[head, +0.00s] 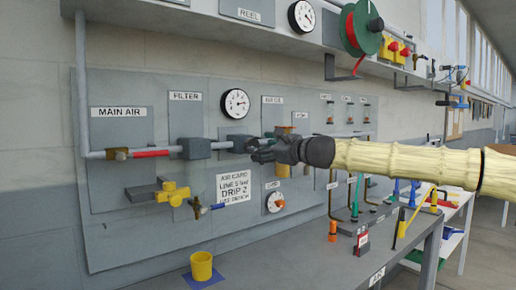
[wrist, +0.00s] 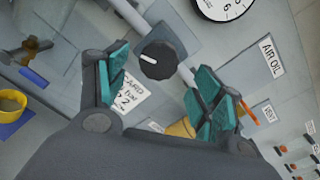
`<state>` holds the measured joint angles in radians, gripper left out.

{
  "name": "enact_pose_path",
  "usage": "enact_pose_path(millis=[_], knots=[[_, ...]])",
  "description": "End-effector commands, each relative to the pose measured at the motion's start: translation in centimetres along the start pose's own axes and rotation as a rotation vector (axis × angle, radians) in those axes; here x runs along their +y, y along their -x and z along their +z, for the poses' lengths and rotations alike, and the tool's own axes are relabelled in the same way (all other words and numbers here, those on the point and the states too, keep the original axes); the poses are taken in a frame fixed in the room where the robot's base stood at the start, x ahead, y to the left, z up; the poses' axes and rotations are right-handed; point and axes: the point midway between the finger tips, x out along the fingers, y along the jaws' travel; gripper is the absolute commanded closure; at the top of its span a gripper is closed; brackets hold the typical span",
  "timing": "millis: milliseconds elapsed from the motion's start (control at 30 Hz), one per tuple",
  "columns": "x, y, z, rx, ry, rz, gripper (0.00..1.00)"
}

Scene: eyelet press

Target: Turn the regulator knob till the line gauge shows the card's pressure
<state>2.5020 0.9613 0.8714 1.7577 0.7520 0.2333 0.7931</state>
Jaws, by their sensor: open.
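The regulator knob (wrist: 157,60) is black and round with a white pointer mark, on a grey plate in the wrist view. My gripper (wrist: 159,68) is open, with its teal-padded fingers on either side of the knob; I cannot tell whether they touch it. In the head view my gripper (head: 258,151) hides the knob. The line gauge (head: 235,103) is a white dial above it; its needle is too small to read surely. The gauge's lower edge also shows in the wrist view (wrist: 228,9). The white card (head: 234,187) hangs below; its line figure looks like 5 but is blurred.
A grey pipe (head: 160,153) with a red section runs along the panel. A yellow valve (head: 172,193) and a yellow cup (head: 202,267) on a blue mat are at the lower left. A smaller dial (head: 274,202) sits below my gripper. Hoses and tools stand on the bench at right.

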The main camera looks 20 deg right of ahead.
Motion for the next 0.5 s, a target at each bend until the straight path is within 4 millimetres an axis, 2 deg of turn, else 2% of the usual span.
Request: enact_pose_path(millis=[200,500], knots=[[-0.1,3.0,0.0,-0.001,-0.001,0.0,0.33],[-0.1,6.2,0.0,-0.001,-0.001,-0.001,0.33]])
